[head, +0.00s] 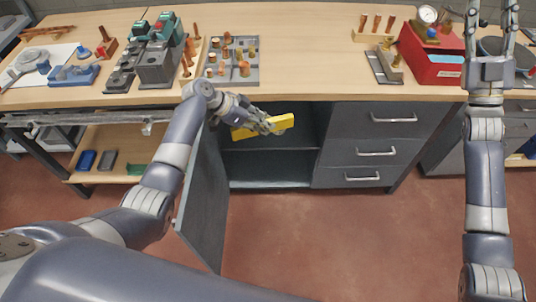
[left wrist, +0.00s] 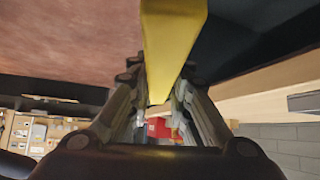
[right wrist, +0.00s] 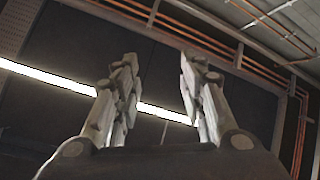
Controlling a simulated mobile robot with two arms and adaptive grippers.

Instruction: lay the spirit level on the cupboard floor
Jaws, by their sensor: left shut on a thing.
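The yellow spirit level (head: 256,130) is held by my left gripper (head: 272,127) in front of the upper part of the open cupboard. It also shows in the left wrist view as a yellow bar (left wrist: 172,45) between the fingers (left wrist: 158,95). The cupboard (head: 268,171) is dark grey, with an inner shelf and a bare floor (head: 268,184) below it. Its door (head: 204,195) stands open towards me on the left. My right gripper (head: 490,45) is raised at the right, fingers up. In the right wrist view its fingers (right wrist: 158,95) are apart with nothing between them.
The wooden worktop (head: 310,75) above the cupboard carries pump parts, peg blocks and a red box (head: 432,62). Three drawers (head: 372,150) stand right of the opening. A low shelf (head: 110,150) lies left of the door. The floor in front (head: 310,240) is clear.

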